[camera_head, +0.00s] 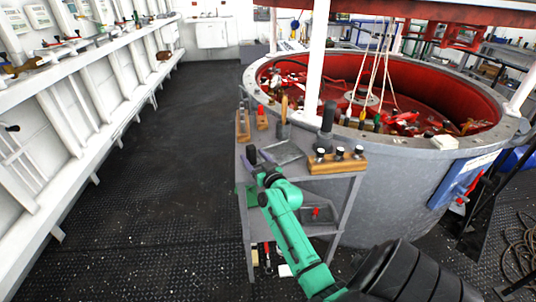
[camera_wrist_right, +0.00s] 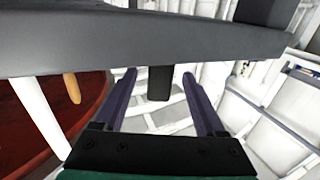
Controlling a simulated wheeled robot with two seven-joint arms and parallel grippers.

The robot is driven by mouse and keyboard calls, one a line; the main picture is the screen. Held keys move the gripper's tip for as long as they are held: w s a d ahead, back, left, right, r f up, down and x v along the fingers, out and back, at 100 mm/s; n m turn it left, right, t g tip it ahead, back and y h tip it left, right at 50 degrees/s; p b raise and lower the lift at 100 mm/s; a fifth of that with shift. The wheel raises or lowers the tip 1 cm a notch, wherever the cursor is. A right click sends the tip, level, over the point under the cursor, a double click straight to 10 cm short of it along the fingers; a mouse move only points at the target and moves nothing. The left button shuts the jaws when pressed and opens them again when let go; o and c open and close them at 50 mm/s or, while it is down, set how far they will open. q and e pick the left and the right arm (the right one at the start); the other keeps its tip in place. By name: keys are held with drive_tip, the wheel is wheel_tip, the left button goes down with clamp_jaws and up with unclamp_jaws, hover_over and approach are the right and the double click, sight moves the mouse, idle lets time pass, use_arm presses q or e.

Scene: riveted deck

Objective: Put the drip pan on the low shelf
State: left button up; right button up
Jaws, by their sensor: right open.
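The drip pan (camera_head: 286,152) looks like a shallow grey tray on the top of a small grey cart, near its front. The low shelf (camera_head: 327,229) is the cart's lower level, partly hidden by my green right arm. My right gripper (camera_head: 260,158) is open at the cart top's front edge, close to the pan's near left side. In the right wrist view the gripper (camera_wrist_right: 159,76) has its two purple fingers apart, with a dark block (camera_wrist_right: 160,84) between them; I see no clear contact. A wide grey edge hides what lies beyond. My left gripper is out of view.
A wooden block with dark-topped pegs (camera_head: 338,161) stands right of the pan, and a dark bottle (camera_head: 326,125) behind it. Small tools stand at the back left. A large round red-lined tank (camera_head: 400,190) adjoins the cart. Open floor (camera_head: 165,165) lies left.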

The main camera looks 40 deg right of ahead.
drive_tip(key=shift+w+d+f, duration=0.15)
drive_tip(key=shift+w, duration=0.25)
drive_tip(key=shift+s, duration=0.1)
clamp_jaws()
drive_tip(key=shift+r, duration=0.2)
